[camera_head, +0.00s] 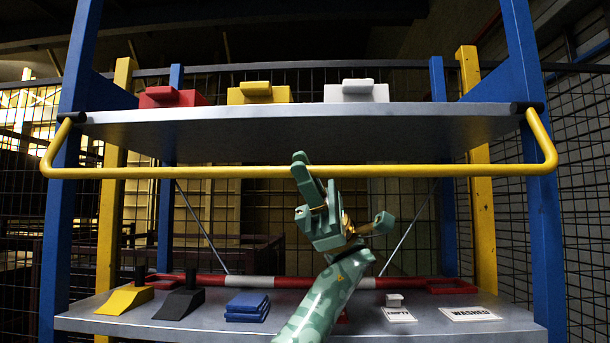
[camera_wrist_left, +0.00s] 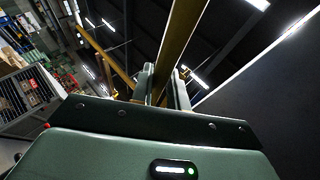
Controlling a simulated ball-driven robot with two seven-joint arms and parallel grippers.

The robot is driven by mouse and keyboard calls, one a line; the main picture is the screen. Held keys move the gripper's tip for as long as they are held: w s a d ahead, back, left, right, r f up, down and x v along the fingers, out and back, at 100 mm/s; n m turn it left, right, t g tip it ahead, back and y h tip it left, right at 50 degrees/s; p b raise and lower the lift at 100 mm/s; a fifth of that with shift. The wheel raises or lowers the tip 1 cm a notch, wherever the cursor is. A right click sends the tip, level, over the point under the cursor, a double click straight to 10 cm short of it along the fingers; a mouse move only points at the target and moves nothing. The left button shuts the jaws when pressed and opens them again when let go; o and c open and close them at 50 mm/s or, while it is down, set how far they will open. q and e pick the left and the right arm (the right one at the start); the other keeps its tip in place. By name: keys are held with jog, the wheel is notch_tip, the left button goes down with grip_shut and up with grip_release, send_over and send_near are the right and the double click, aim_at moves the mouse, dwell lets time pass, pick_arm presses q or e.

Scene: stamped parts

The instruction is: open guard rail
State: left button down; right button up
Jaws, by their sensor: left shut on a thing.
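The yellow guard rail (camera_head: 220,172) spans the front of the rack just below the upper shelf. Its two bent ends meet dark pivots on the blue posts. My left gripper (camera_head: 312,178) is at the rail, a little right of its middle, with its fingers shut on the bar. In the left wrist view the yellow rail (camera_wrist_left: 182,40) runs up from between the fingers of the left gripper (camera_wrist_left: 162,88). The gripper hides a short stretch of the rail in the head view. My right gripper is not in view.
The upper shelf (camera_head: 300,122) holds red (camera_head: 172,97), yellow (camera_head: 259,93) and white (camera_head: 358,91) boxes. The lower shelf (camera_head: 240,328) holds wedges, folded blue cloths (camera_head: 248,306), signs and a red-and-white bar (camera_head: 260,282). Blue posts (camera_head: 545,235) flank the rack.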

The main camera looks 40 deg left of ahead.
pick_arm(q)
jog(key=shift+s+a+r+y, duration=0.1)
jog(key=shift+s+r+y, duration=0.05)
jog(key=shift+r+y, duration=0.2)
jog(key=c, duration=1.4)
grip_release()
jog(key=shift+o, duration=0.2)
jog(key=shift+w+f, duration=0.1)
jog(key=shift+w, duration=0.1)
jog(key=shift+f, duration=0.1)
jog(key=shift+s, duration=0.1)
